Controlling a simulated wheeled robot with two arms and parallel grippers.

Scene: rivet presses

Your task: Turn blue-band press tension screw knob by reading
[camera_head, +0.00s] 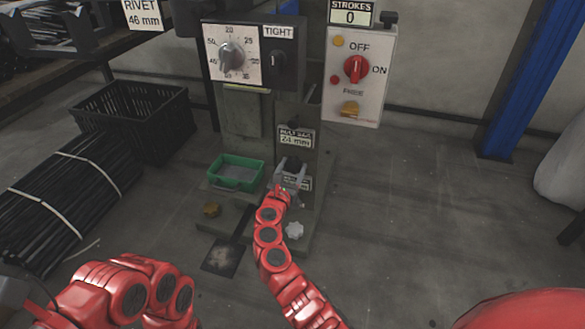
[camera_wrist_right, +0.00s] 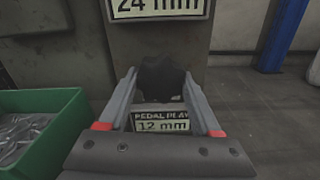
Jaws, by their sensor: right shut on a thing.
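A black lobed knob (camera_wrist_right: 163,80) sits on the press front, between a "24 mm" plate (camera_wrist_right: 158,8) above and a "PEDAL PLAY 12 mm" plate (camera_wrist_right: 160,122) below. My right gripper (camera_wrist_right: 161,84) is shut on this knob, one finger on each side of it. In the head view the knob (camera_head: 291,166) shows just beyond my right gripper (camera_head: 287,187). I see no blue band on the press. My left gripper is out of view.
A green tray (camera_head: 237,184) of small metal parts stands left of the knob. A strokes panel (camera_head: 352,95) with a red switch is at right. A black crate (camera_head: 166,139) stands left.

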